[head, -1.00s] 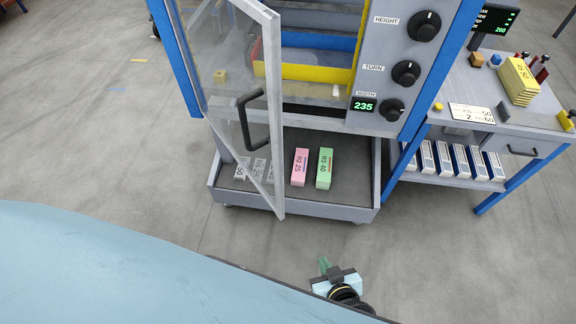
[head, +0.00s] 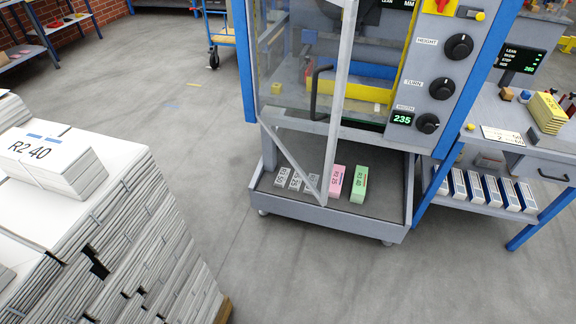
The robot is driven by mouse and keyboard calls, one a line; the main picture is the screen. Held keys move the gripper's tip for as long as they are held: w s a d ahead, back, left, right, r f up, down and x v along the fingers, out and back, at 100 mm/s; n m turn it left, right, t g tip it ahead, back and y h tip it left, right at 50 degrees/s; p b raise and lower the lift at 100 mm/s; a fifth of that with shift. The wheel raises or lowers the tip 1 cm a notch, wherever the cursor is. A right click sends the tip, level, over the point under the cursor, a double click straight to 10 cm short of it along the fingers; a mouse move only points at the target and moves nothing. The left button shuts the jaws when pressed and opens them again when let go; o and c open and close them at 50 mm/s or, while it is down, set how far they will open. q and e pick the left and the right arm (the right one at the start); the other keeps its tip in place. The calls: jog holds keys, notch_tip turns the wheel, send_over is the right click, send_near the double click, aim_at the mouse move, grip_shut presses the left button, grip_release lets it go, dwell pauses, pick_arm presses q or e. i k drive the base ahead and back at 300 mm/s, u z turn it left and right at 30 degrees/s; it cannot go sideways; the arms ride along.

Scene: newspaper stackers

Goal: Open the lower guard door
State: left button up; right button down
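The guard door (head: 290,85) is a clear panel in a grey frame on the front of the blue-framed stacker machine. Its free edge (head: 337,90) stands out from the machine toward me, so the door is ajar. Its lower corner hangs over the grey tray below. A dark bar handle (head: 318,92) is on the door near that free edge. I cannot tell exactly how wide the door stands open. Neither of my grippers is in view, and nothing is seen touching the door or handle.
A tall newspaper stack (head: 120,220) stands at the left. A low wheeled tray (head: 330,222) under the machine holds pink (head: 337,181) and green (head: 359,184) blocks and grey ones. Knobs (head: 442,88) and a side table (head: 545,150) are right. Floor between stack and machine is clear.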

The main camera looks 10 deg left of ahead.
aim_at(351, 6)
jog(key=u, duration=0.45)
jog(key=k, duration=0.2)
jog(key=z, duration=1.1)
jog(key=i, duration=0.9)
jog(key=u, duration=0.65)
jog(key=i, duration=0.7)
jog(key=u, duration=0.8)
